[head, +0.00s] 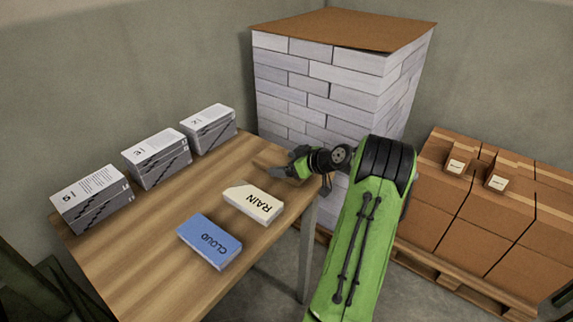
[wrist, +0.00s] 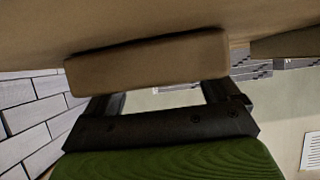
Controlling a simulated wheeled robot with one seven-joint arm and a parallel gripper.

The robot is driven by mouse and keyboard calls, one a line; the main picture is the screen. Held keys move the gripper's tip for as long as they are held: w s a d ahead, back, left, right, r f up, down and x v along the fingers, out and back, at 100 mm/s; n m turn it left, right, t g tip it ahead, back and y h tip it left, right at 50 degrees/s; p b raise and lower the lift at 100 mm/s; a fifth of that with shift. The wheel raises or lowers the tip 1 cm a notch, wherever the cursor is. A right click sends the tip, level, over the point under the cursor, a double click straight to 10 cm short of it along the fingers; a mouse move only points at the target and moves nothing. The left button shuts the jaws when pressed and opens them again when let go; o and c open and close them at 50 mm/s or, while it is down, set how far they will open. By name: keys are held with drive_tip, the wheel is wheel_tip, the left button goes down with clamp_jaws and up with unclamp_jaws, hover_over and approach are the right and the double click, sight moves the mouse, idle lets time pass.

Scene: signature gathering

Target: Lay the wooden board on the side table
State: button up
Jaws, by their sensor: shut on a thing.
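My gripper (head: 289,168) is at the right edge of the wooden table (head: 150,275), low beside its far right corner. In the wrist view, its dark fingers are shut on a plain tan wooden board (wrist: 150,65), whose blunt edge faces the camera. In the head view I cannot clearly tell the board from the similar brown tabletop, nor whether it touches the table. A broad brown surface fills the top of the wrist view, close to the board.
A blue CLOUD block (head: 209,241) and a cream RAIN block (head: 253,203) lie on the table. Several grey printed bundles (head: 157,159) line its back. A tall white stack (head: 320,85) with a brown top stands behind; brown cartons (head: 500,220) stand on a pallet at right.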

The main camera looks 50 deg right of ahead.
drive_tip(key=o, duration=0.9)
